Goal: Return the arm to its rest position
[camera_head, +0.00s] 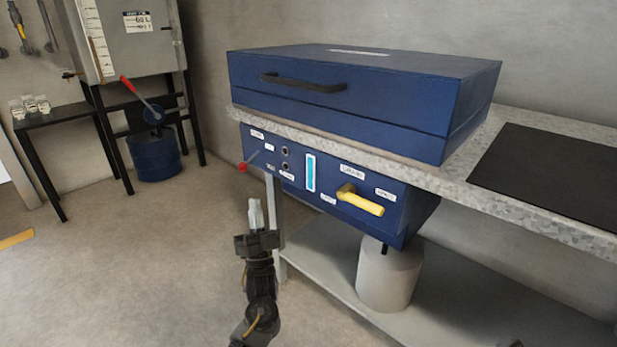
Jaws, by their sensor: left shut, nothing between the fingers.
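My left gripper (255,214) points up in the lower middle of the head view, its fingers together and empty. It is in front of the bench leg, below and left of a blue control panel (325,189), and looks apart from it. The panel hangs under the bench top and carries a yellow lever (360,201), a red-tipped toggle (244,168), a light-blue gauge strip (310,173) and small labels.
A large blue case (360,95) with a black handle sits on the speckled bench top (535,199). A pale canister (388,275) stands on the lower shelf (330,270). A grey tank (135,40) with a red-handled lever is back left, above a blue drum (155,155).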

